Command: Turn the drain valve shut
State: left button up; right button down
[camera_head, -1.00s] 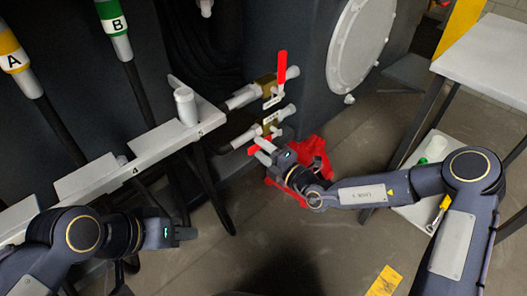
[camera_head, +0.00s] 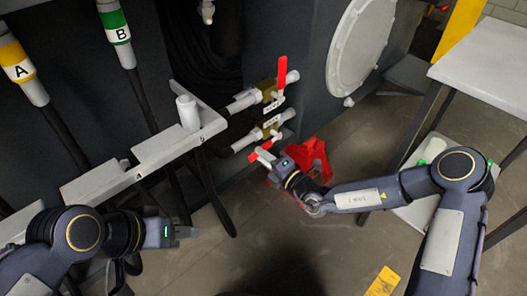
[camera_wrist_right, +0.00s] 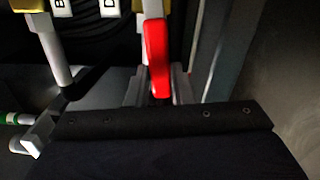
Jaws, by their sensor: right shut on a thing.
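Two brass valves sit on pipes on the dark chassis wall. The upper valve (camera_head: 268,89) has a red lever (camera_head: 282,73) standing upright. The lower valve (camera_head: 270,126) has a red lever whose end (camera_head: 253,156) shows beside my right gripper (camera_head: 264,158). The labels are too small to read in the head view. In the right wrist view, my right gripper (camera_wrist_right: 156,90) is shut on a red lever (camera_wrist_right: 157,55), with a grey finger on either side. My left gripper (camera_head: 188,232) is away at lower left, pointing right; its finger gap is unclear.
A grey rack (camera_head: 150,152) with numbered slots and a white cylinder stands left of the valves. Hoses A and B hang at upper left. A red object (camera_head: 314,158) is on the floor behind my right gripper. A light table (camera_head: 490,65) stands at right.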

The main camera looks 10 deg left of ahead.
jog(key=shift+w+d+f+n+p, duration=0.2)
jog(key=shift+f+n+p, duration=0.4)
jog(key=shift+n, duration=0.3)
jog(key=shift+w+d+f+n+p, duration=0.15)
jog(key=shift+f+n+p, duration=0.45)
jog(key=shift+n, duration=0.3)
jog(key=shift+w+d+f+n+p, duration=0.2)
jog(key=shift+f+n+p, duration=0.25)
jog(key=shift+f+n, duration=0.35)
jog(key=shift+r, duration=0.1)
jog(key=c, duration=1.3)
grip_release()
jog(key=shift+o, duration=0.2)
jog(key=p+v, duration=0.2)
jog(key=v, duration=0.5)
jog(key=shift+s+d, duration=0.25)
jog(key=shift+d, duration=0.05)
